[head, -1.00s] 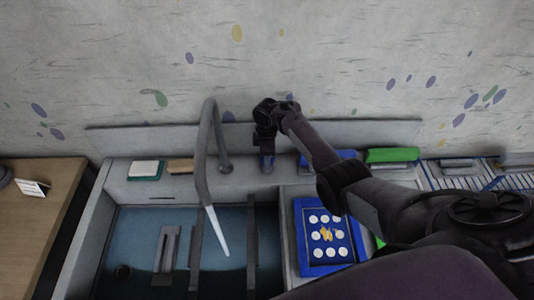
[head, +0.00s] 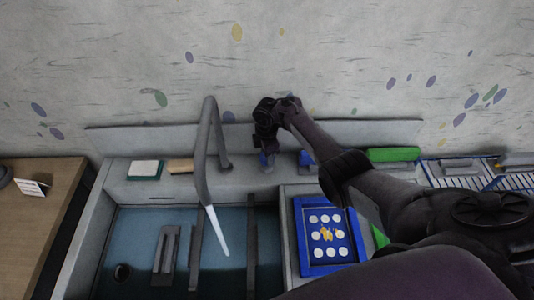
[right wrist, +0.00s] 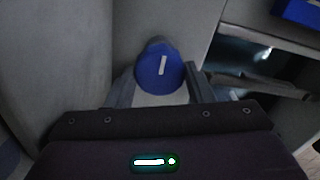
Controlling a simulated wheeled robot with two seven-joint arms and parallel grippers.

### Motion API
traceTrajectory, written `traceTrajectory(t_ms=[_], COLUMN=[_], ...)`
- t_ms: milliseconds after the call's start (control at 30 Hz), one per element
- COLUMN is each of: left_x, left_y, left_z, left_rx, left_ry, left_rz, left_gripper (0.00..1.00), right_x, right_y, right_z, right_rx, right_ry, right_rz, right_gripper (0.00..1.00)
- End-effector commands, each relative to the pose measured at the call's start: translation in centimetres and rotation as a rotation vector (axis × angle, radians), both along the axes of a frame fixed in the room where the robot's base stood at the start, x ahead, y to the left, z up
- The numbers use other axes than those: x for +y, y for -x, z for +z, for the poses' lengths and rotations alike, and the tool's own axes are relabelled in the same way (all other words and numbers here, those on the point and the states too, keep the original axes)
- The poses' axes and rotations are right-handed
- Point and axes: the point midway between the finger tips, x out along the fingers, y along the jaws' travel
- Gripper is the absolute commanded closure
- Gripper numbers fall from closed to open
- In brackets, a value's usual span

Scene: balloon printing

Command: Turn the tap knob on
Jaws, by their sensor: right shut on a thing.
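The grey tap (head: 205,150) arches over the sink (head: 190,250) in the head view. A pale tapered length hangs from its end; I cannot tell if it is water or a nozzle. The blue round tap knob (right wrist: 158,68) has a white line, nearly upright in the right wrist view. In the head view a bit of blue (head: 264,160) shows below my right gripper (head: 267,143), right of the tap. My right gripper (right wrist: 160,82) is shut on the knob, one finger on each side in the wrist view. My left gripper is not in view.
A blue tray (head: 298,228) with white discs lies right of the sink. A white-and-green sponge (head: 144,169) and a tan block (head: 180,166) sit on the back ledge. A green item (head: 393,155) and a blue rack (head: 475,172) stand at the right. The wall is close behind.

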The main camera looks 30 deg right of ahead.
Motion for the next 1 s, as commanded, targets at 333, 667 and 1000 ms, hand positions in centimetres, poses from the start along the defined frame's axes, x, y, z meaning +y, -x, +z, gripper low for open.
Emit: traceTrajectory(t_ms=[333, 667, 1000], left_x=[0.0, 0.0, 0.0], left_y=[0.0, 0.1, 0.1], left_z=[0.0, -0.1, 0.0], left_rx=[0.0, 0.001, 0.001], left_ry=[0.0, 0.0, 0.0], left_rz=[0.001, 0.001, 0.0], left_gripper=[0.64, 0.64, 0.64], right_x=[0.0, 0.1, 0.1], right_y=[0.0, -0.1, -0.1], right_z=[0.0, 1.6, 7.0], right_rx=[0.0, -0.004, -0.002], right_ry=[0.0, -0.003, -0.003], right_rz=[0.002, 0.002, 0.002], right_gripper=[0.31, 0.31, 0.31])
